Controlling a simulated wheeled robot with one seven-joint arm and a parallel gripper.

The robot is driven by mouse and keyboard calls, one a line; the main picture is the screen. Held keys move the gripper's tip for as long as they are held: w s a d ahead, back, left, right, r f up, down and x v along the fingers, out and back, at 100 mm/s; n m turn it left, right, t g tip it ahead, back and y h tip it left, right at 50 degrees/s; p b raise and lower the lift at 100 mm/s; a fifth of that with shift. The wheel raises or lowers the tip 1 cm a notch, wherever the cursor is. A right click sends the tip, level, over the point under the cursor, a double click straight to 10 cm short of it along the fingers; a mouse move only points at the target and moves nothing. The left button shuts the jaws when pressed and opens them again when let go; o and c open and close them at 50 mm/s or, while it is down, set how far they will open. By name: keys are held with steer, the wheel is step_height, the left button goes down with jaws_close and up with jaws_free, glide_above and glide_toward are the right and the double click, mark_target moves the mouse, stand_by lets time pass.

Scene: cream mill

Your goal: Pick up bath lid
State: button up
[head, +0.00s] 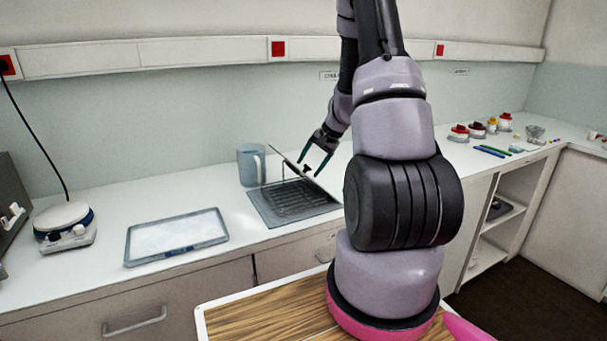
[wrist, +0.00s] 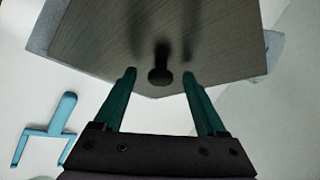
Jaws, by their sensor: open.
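The bath lid (wrist: 90,35) is a grey brushed plate with a dark round knob (wrist: 160,76), filling the top of the wrist view. In the head view the lid (head: 284,157) shows as a thin tilted plate over the bath. The bath (head: 268,211) is a shallow grey basin with a dark rack inside, on the counter. My gripper (head: 310,168) is at the lid in the head view. In the wrist view my gripper (wrist: 159,74) is open, with the knob between its green fingertips. I see no finger touching the knob.
A blue-grey jug (head: 248,165) stands close behind the bath. A pale tray (head: 176,236) lies to its left, and a round white device (head: 64,218) stands farther left. Pens (head: 490,151) and red-capped items (head: 459,133) are at the right. Bare counter lies between tray and bath.

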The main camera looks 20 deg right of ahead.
steer(key=shift+f, duration=0.1)
steer(key=shift+c, duration=0.3)
steer(key=shift+w, duration=0.1)
jaws_close()
step_height(320, 180, up, 19)
stand_by(1.0)
steer(key=shift+f, duration=0.1)
